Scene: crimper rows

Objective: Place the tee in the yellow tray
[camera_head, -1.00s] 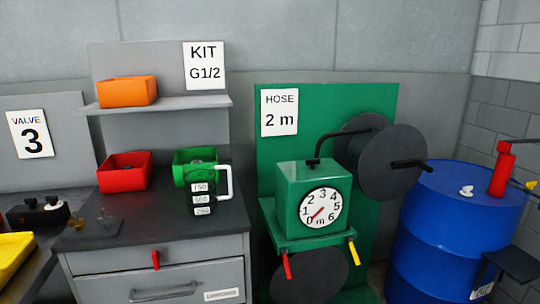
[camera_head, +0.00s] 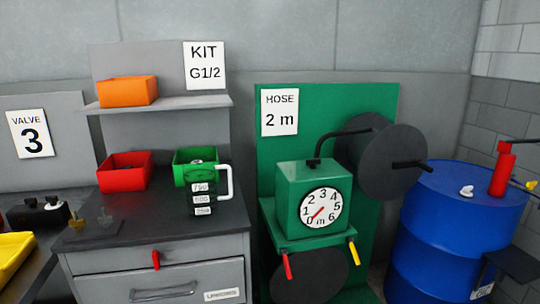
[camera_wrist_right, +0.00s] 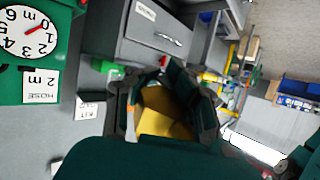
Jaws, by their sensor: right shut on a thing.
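The yellow tray (camera_head: 12,255) lies at the left edge of the head view, partly cut off by the frame. My right gripper (camera_wrist_right: 168,105) shows in the right wrist view, shut on a brass-yellow thing (camera_wrist_right: 160,112). I take it to be the tee, but the fingers and the dark gripper body hide much of its outline. My right gripper does not show in the head view, so its distance from the tray cannot be told. My left gripper is in neither view.
The green hose machine (camera_head: 295,185) and blue drum (camera_head: 440,225) are to the right.

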